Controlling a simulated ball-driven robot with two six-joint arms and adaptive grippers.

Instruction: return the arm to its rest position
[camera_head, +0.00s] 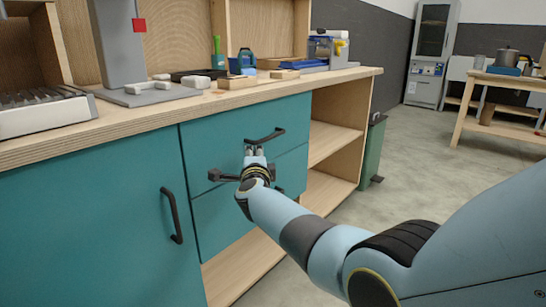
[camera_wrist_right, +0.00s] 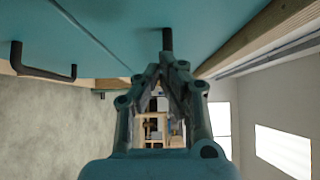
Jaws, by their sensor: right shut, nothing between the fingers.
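My right arm reaches in from the lower right in the head view. Its gripper (camera_head: 254,152) is in front of the teal drawers, just below the dark handle (camera_head: 265,136) of the upper drawer (camera_head: 215,140). In the right wrist view the gripper (camera_wrist_right: 168,62) has its fingers together, with nothing held. A dark handle (camera_wrist_right: 167,38) shows just beyond the fingertips; I cannot tell whether they touch it. The upper drawer appears closed. My left gripper is not in view.
The wooden counter (camera_head: 150,118) above carries tools and small parts. A teal door with a dark handle (camera_head: 172,215) is on the left. Open shelves (camera_head: 330,140) and a green bin (camera_head: 373,150) are to the right. Clear floor (camera_head: 425,150) leads to a wooden table (camera_head: 507,82).

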